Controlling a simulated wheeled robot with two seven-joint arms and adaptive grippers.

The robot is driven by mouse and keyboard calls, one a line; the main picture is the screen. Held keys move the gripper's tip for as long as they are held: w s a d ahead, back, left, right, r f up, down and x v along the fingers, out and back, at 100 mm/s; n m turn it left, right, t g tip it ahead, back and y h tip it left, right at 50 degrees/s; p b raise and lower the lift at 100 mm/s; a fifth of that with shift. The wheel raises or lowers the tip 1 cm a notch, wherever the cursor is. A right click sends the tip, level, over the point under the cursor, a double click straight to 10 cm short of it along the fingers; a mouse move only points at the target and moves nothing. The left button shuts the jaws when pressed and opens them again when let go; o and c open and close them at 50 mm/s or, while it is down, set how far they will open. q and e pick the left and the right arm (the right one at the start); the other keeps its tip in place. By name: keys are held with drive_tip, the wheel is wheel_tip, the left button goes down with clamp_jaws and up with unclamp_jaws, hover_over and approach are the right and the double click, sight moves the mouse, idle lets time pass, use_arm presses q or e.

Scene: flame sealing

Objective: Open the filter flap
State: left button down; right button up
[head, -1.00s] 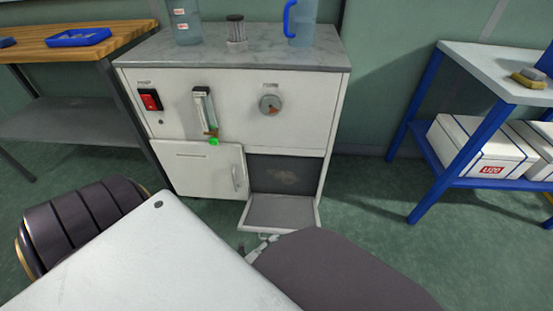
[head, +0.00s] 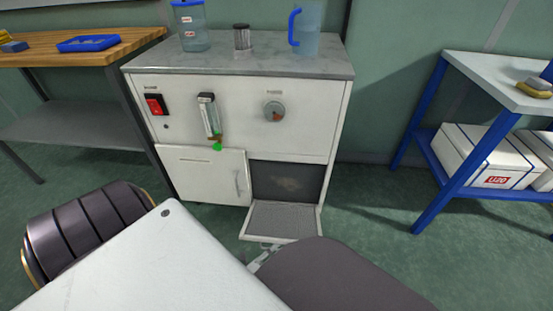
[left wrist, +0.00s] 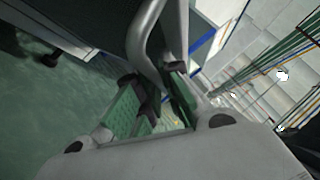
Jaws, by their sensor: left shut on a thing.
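The filter flap (head: 281,221) is the lower right panel of the white cabinet (head: 236,133). It is folded down and outward from its bottom edge, leaving a dark grey opening (head: 287,182) behind it. My left gripper (head: 266,252) is at the flap's outer edge, mostly hidden by my own arm in the head view. In the left wrist view its green-padded fingers (left wrist: 160,102) are shut on a curved grey bar handle (left wrist: 146,45). My right gripper is not in view.
A closed door (head: 203,175) with a handle is left of the opening. A red switch (head: 154,104), flow tube (head: 209,116) and gauge (head: 274,111) are above. A blue-legged table (head: 430,145) stands at right. Green floor (head: 370,220) between is clear.

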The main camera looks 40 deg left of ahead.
use_arm(q)
drive_tip(key=c, duration=1.6)
unclamp_jaws()
drive_tip(key=shift+w+a+r, duration=0.1)
drive_tip(key=shift+w+a, duration=0.25)
drive_tip(key=shift+a, duration=0.15)
drive_tip(key=shift+o, duration=0.2)
drive_tip(key=shift+s+d, duration=0.1)
drive_tip(key=shift+s+d, duration=0.1)
drive_tip(key=v, duration=0.7)
drive_tip(key=shift+s, duration=0.3)
drive_tip(key=shift+s, duration=0.1)
